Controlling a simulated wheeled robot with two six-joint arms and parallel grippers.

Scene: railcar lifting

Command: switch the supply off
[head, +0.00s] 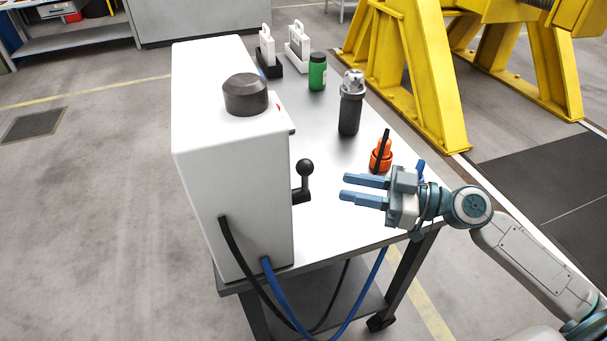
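A tall white supply box (230,150) stands on the left end of the table. A dark round knob or cap (246,94) sits on its top. A black lever with a ball end (305,170) sticks out on its right side; the ball is up. The face that bears the lever is mostly turned away from view. My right gripper (343,189) is open and empty, its two blue fingers pointing left at the lever. A gap of bare table shows between the fingertips and the lever. My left gripper is not in view.
The table (325,210) also holds an orange item (381,155), a dark cylinder with a clear top (351,103), a green bottle (317,72) and two white handled items (298,46). Black and blue cables (272,285) hang from the box. A yellow frame (425,70) stands behind.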

